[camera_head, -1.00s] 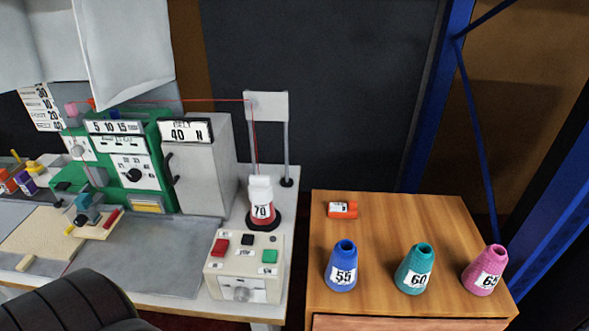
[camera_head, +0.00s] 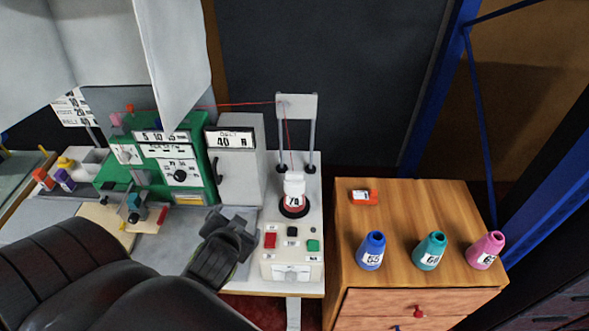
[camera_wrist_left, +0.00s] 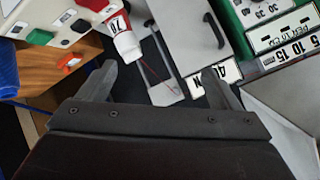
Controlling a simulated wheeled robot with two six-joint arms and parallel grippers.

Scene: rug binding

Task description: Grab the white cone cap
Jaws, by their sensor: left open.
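The white cone cap (camera_head: 294,184) sits on top of the red cone (camera_head: 293,208) labelled 70, on the right part of the machine table. In the left wrist view the cap (camera_wrist_left: 127,46) shows at the upper left, ahead of my fingers, with the cone's 70 label beside it. My left gripper (camera_head: 238,220) is to the left of the cone and nearer to me, apart from it. In the left wrist view its jaws (camera_wrist_left: 163,82) are apart with nothing between them. My right gripper is not in view.
A white control box (camera_head: 292,260) with red, black and green buttons stands in front of the cone. A thread stand (camera_head: 297,106) rises behind it, with red thread running across. A grey cabinet (camera_head: 240,165) is to the left. Blue, teal and pink cones stand on the wooden cabinet (camera_head: 400,212).

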